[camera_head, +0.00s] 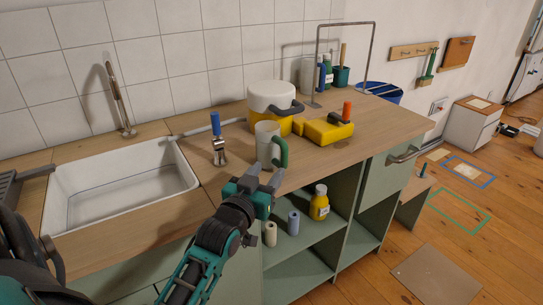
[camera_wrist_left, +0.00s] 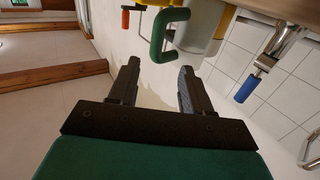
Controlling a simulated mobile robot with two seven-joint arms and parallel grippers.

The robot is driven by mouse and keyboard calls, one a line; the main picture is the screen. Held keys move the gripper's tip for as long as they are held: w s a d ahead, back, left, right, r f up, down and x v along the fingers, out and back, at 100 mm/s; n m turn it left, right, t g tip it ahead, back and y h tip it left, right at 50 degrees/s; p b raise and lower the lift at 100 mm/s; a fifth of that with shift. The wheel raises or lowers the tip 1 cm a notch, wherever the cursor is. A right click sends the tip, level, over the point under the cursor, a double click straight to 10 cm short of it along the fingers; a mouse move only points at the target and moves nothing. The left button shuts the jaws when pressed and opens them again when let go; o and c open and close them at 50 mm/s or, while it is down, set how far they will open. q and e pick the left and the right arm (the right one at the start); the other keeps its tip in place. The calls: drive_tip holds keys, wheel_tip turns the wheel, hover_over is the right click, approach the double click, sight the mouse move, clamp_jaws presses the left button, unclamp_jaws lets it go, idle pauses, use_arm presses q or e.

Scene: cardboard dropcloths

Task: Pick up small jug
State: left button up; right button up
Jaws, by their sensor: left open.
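The small jug (camera_head: 265,148) is pale grey-white with a green handle on its right side. It stands upright on the wooden counter near the front edge. My left gripper (camera_head: 264,178) is open and empty, just in front of and below the jug at the counter's edge. In the left wrist view the green handle (camera_wrist_left: 157,42) lies beyond the gap between the open fingers (camera_wrist_left: 158,80), apart from them. The jug's body (camera_wrist_left: 196,32) shows to the right of the handle there. My right gripper is not in view.
A blue-handled metal tool (camera_head: 216,130) stands left of the jug. A white-and-yellow pot (camera_head: 270,97) and a yellow tool with an orange handle (camera_head: 324,131) are behind and right. A white sink (camera_head: 120,190) is at left. Bottles, including a yellow one (camera_head: 319,205), stand on the shelf below.

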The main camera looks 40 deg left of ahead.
sight(283, 156)
use_arm(q)
drive_tip(key=x, duration=0.9)
drive_tip(key=shift+w+d+f+b, duration=0.2)
drive_tip(key=shift+w+b, duration=0.1)
drive_tip(key=shift+w, duration=0.15)
clamp_jaws()
drive_tip(key=shift+r, duration=0.1)
idle(0.3)
